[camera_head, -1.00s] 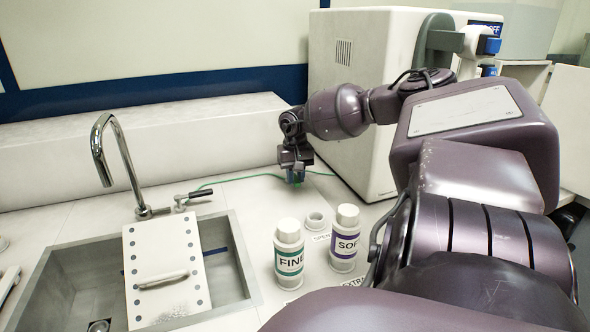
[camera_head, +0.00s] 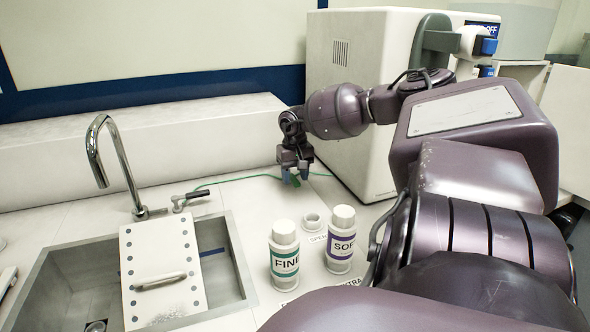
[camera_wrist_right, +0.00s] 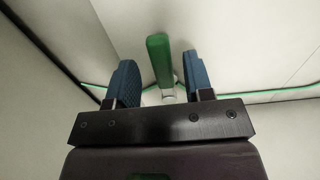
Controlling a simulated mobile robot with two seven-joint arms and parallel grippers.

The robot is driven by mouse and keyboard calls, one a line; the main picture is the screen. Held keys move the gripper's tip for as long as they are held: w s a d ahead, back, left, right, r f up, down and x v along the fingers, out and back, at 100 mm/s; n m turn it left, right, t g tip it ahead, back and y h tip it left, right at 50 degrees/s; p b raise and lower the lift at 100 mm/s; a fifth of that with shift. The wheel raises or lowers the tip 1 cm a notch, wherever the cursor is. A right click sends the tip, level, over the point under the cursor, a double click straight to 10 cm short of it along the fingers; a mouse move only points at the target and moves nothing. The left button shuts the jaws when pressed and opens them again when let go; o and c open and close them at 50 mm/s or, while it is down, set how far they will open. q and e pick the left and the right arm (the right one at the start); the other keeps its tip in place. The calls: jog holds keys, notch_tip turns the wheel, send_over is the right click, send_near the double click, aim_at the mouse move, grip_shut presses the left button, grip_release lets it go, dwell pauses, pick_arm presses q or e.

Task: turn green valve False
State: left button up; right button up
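The green valve handle (camera_wrist_right: 158,58) stands between the two blue fingers of my right gripper (camera_wrist_right: 161,84) in the right wrist view, with a visible gap on each side. Its pale stem (camera_wrist_right: 168,96) shows at its lower end. In the head view my right gripper (camera_head: 295,176) points down over the counter beside the white machine, with its fingers apart. A small bit of green (camera_head: 295,181) shows between them; most of the valve is hidden there. My left gripper is not in view.
A green hose (camera_head: 240,179) runs along the counter to the valve. A sink (camera_head: 228,262) with a chrome faucet (camera_head: 122,160) is at left. A bottle marked FINE (camera_head: 284,250) and a SOF-labelled bottle (camera_head: 341,240) stand in front. The white machine (camera_head: 340,90) is close behind my right arm.

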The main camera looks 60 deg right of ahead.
aim_at(295, 179)
notch_tip(295, 179, up, 11)
jog(key=p, duration=0.1)
jog(key=shift+f, duration=0.15)
dwell(0.5)
dwell(0.5)
